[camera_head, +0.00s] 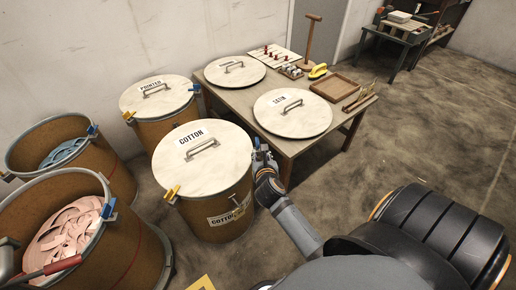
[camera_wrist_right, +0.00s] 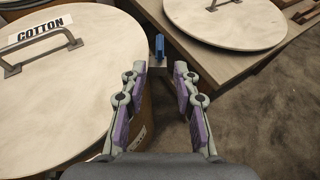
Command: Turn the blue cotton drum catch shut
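The cotton drum (camera_head: 215,215) stands upright in the head view under a pale round lid (camera_head: 222,170) labelled COTTON; the lid (camera_wrist_right: 60,110) also fills the left of the right wrist view. Its blue catch (camera_wrist_right: 159,47) stands up at the lid's right edge, just beyond and between my right fingertips; in the head view it is mostly hidden by the gripper. A yellow catch (camera_head: 172,192) sits on the drum's front-left rim. My right gripper (camera_wrist_right: 159,70) is open and empty, beside the rim; it also shows in the head view (camera_head: 262,158).
Another lidded drum (camera_head: 160,100) and two open drums (camera_head: 120,262) stand left. The floor (camera_head: 420,140) at right is clear.

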